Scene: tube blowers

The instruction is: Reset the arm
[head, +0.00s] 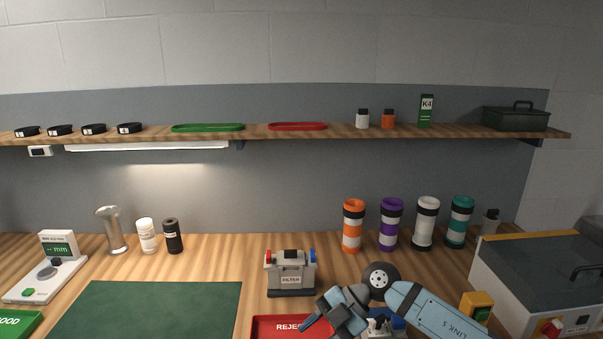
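My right arm comes in from the lower right, with a pale blue link marked "LINK 5". My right gripper (318,322) is low in the head view, over or in front of the red REJECT tray (262,322). Its fingertips are small and dark against the tray, so I cannot tell whether it is open or shut or holds anything. My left gripper is not in view. A grey FILTER box (291,279) with red and blue ends stands on the bench just behind the gripper. A partly hidden blue and white device (380,326) sits beneath the arm.
Orange (353,226), purple (391,224), white (426,222) and teal (460,221) banded tubes stand at the back right. A grey lidded machine (545,285) is at right. A green mat (150,308) lies clear at left, beside a gauge (50,268). A shelf (335,132) runs above.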

